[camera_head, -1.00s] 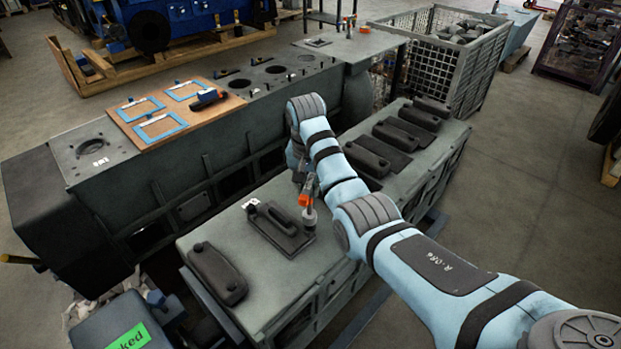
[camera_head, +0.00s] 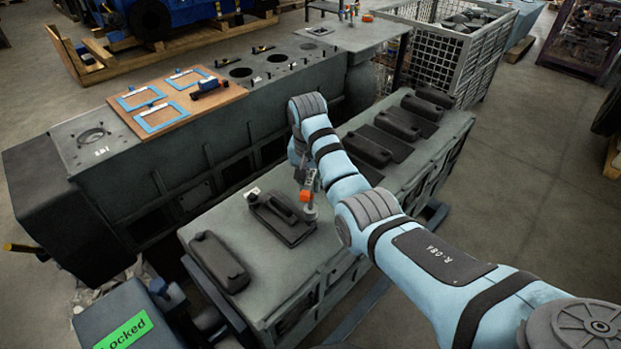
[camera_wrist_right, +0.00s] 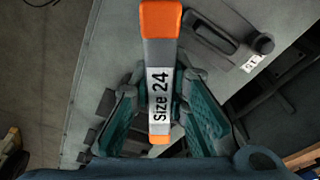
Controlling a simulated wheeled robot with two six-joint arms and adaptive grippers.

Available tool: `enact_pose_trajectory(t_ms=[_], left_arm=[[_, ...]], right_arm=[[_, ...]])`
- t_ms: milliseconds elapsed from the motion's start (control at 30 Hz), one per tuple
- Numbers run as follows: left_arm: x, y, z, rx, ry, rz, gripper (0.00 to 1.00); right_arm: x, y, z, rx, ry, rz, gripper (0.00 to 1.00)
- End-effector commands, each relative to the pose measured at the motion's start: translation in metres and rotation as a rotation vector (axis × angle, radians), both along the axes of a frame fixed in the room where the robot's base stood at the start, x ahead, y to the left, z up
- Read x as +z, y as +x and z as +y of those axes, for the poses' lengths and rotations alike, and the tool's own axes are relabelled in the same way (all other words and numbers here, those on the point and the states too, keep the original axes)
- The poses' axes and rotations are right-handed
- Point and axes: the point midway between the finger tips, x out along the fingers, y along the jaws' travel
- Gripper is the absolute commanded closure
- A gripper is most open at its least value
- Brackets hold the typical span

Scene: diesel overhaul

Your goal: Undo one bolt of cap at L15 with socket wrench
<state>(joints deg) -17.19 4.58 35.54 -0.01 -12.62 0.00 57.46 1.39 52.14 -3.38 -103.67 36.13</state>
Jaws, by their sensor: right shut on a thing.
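The socket wrench (camera_head: 306,195) is orange and grey, and its socket end points down at the right corner of a dark cap (camera_head: 270,216) on the near engine block. I cannot tell if the socket sits on a bolt there. My right gripper (camera_head: 301,174) is shut on the wrench, mostly hidden by my arm. In the right wrist view the wrench (camera_wrist_right: 160,95) reads "Size 24" between the teal finger pads of the gripper (camera_wrist_right: 160,112). My left gripper is not in view.
Another dark cap (camera_head: 219,262) lies to the left on the near block (camera_head: 330,225). Several more line its far right part. A brown board (camera_head: 185,112) with blue frames lies on the far block. A wire-mesh crate (camera_head: 455,55) stands behind. A green "Locked" label (camera_head: 125,331) is bottom left.

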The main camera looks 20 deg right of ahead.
Motion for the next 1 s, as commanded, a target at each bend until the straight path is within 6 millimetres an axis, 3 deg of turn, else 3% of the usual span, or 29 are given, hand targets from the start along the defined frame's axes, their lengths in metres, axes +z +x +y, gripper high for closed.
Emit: enact_pose_trajectory(t_ms=[167,700,800,1000], left_arm=[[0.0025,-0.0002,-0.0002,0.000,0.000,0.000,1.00],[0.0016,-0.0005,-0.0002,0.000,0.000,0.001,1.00],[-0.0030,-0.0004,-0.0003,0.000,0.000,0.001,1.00],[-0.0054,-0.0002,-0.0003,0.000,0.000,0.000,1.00]], right_arm=[[0.0008,0.0000,-0.0006,0.155,-0.001,-0.001,1.00],[0.0031,0.0009,-0.0028,1.927,-0.008,-0.008,1.00],[0.0016,0.0012,-0.0029,2.165,-0.011,-0.010,1.00],[0.0020,0.0010,-0.0031,2.267,-0.014,-0.009,1.00]])
